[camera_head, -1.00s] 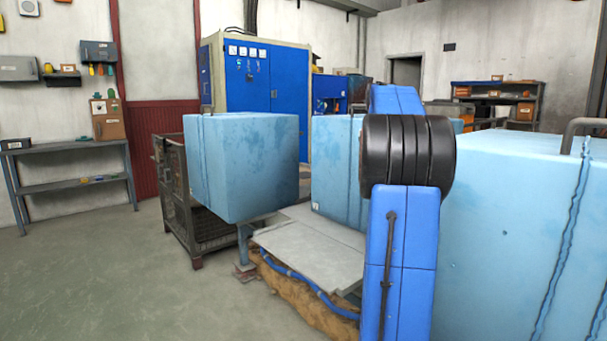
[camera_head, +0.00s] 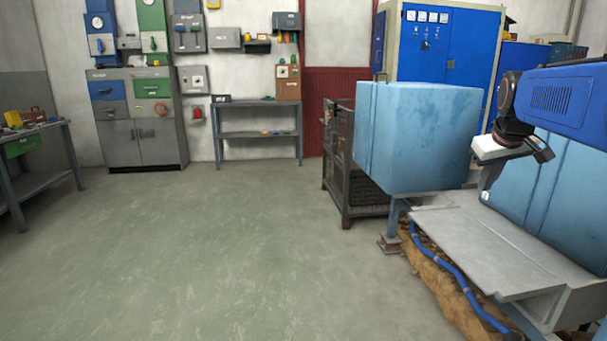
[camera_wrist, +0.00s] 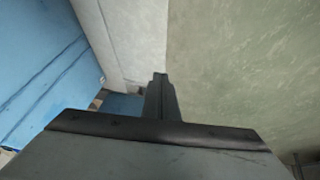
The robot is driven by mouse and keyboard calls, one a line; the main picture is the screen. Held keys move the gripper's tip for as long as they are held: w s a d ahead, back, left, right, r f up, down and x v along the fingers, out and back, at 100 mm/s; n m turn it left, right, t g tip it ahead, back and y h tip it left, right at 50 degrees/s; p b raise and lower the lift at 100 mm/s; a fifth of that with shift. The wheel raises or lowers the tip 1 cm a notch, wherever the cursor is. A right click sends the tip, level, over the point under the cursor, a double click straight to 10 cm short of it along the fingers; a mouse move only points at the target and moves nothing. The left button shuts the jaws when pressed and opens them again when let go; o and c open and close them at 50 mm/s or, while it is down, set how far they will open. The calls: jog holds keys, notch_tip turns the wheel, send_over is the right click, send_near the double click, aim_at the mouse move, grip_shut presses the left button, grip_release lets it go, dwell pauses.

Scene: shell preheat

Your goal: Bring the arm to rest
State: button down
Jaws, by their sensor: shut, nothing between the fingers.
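My blue arm (camera_head: 565,100) reaches in from the right edge of the head view, its upper link roughly level. A dark round joint and the pale end part hang at its left end, above the grey metal platform (camera_head: 510,250) and beside the light blue blocks. My gripper (camera_wrist: 160,80) shows in the wrist view as dark fingers close together, with nothing between them. Its tips are over the edge between a pale grey surface and the green-grey floor. The fingertips are hard to make out in the head view.
A light blue block (camera_head: 420,135) stands left of my arm, and another (camera_head: 565,190) is behind it. A wire-mesh crate (camera_head: 352,185), a blue hose (camera_head: 450,272) and a workbench (camera_head: 258,103) are nearby. The floor (camera_head: 210,260) at left is wide and clear.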

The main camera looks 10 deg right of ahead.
jog(key=s+a+f+y, duration=0.2)
jog(key=s+a+f, duration=1.9)
jog(key=s+a, duration=0.2)
jog(key=shift+s+a+f+g+y, duration=0.15)
jog(key=shift+s+a+g+y, duration=0.1)
jog(key=shift+s+g+y, duration=0.15)
